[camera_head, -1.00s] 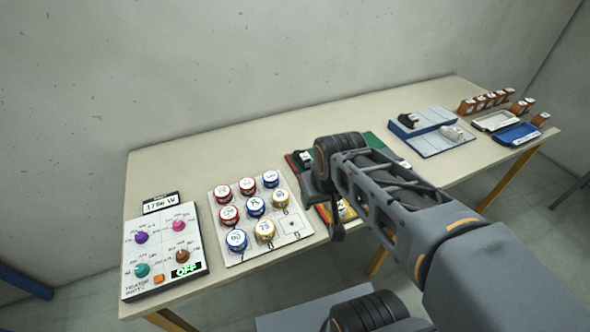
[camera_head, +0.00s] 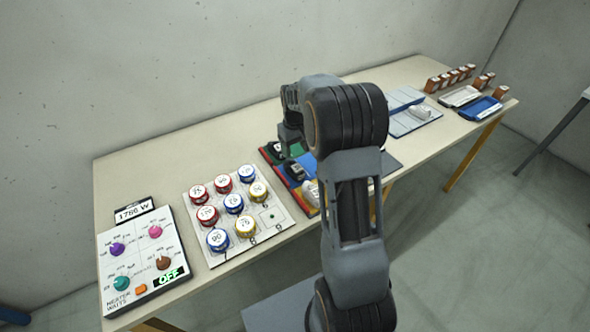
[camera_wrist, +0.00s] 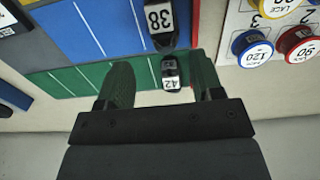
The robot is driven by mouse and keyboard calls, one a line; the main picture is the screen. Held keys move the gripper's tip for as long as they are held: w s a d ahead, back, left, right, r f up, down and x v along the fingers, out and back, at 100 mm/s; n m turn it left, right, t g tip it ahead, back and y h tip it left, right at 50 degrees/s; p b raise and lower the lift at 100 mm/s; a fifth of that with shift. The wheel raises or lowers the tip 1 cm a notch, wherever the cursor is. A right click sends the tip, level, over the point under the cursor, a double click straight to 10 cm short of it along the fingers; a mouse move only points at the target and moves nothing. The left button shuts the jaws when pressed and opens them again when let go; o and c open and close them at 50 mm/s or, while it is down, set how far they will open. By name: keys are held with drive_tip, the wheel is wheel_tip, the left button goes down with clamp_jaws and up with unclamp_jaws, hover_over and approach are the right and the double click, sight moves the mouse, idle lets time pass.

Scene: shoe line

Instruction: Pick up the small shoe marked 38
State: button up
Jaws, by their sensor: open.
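The black shoe marked 38 (camera_wrist: 160,22) stands at the right end of a blue strip in the wrist view, its upper part cut off by the frame edge. A smaller-looking black shoe marked 42 (camera_wrist: 171,72) is on the green strip below it. My gripper (camera_wrist: 162,78) is open and empty, its fingers either side of the 42 shoe in the picture; height above it is unclear. In the head view, a black shoe on the blue strip (camera_head: 294,171) appears to be the 38, label unreadable. My gripper (camera_head: 287,140) is partly hidden there by my arm.
A white shoe (camera_head: 310,190) stands near the coloured board's front. Trays (camera_head: 480,107) and orange-brown blocks stand at the far right. My arm covers the board's right part.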

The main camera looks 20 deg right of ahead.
sight(294, 164)
drive_tip(key=shift+a+f+p, duration=0.15)
drive_tip(key=shift+f+p, duration=0.5)
drive_tip(key=shift+f, duration=4.3)
drive_tip(key=c, duration=0.7)
drive_tip(key=shift+r, duration=0.1)
